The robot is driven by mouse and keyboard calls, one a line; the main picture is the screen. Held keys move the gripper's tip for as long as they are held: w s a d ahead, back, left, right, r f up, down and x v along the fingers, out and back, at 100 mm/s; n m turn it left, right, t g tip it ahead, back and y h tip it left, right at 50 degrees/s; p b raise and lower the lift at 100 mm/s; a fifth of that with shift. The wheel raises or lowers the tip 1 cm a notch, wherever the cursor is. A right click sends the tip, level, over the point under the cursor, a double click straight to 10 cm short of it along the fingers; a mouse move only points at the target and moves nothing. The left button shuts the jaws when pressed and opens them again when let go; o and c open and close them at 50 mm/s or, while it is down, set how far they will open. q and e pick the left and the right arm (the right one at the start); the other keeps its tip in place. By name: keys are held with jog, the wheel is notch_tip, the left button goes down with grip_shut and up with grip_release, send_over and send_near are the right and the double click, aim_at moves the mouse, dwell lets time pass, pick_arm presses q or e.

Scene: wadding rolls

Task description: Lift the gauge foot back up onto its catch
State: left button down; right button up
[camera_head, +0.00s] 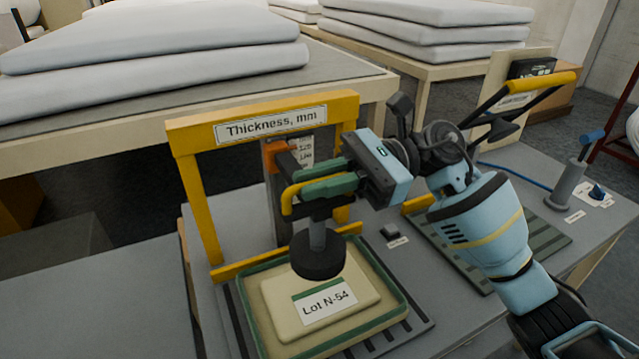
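The gauge foot (318,256) is a dark round weight on a grey stem, below the yellow frame (190,205) marked "Thickness, mm". It stands over the back part of a cream pad (362,290) labelled "Lot N-54"; I cannot tell whether it touches the pad. A yellow handle (287,204) shows beside the stem top. My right gripper (302,184) has its green fingers on either side of this handle and looks shut on it. An orange block (272,156), perhaps the catch, is on the post behind; the gripper partly hides this area. My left gripper is out of view.
The pad lies in a green-rimmed tray (398,318) on the grey table. A small dark block (390,231) is right of the frame. A grey stand with a blue handle (567,187) is at the far right.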

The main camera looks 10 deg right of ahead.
jog(key=o, duration=0.4)
jog(key=shift+r, duration=0.25)
jog(key=shift+c, duration=0.2)
jog(key=shift+f, duration=0.1)
jog(key=shift+d+f, duration=0.1)
jog(key=shift+d, duration=0.15)
jog(key=w+d+b, duration=0.1)
jog(key=d+b, duration=0.1)
jog(key=d, duration=0.5)
jog(key=shift+w+d, duration=0.15)
jog(key=shift+w, duration=0.05)
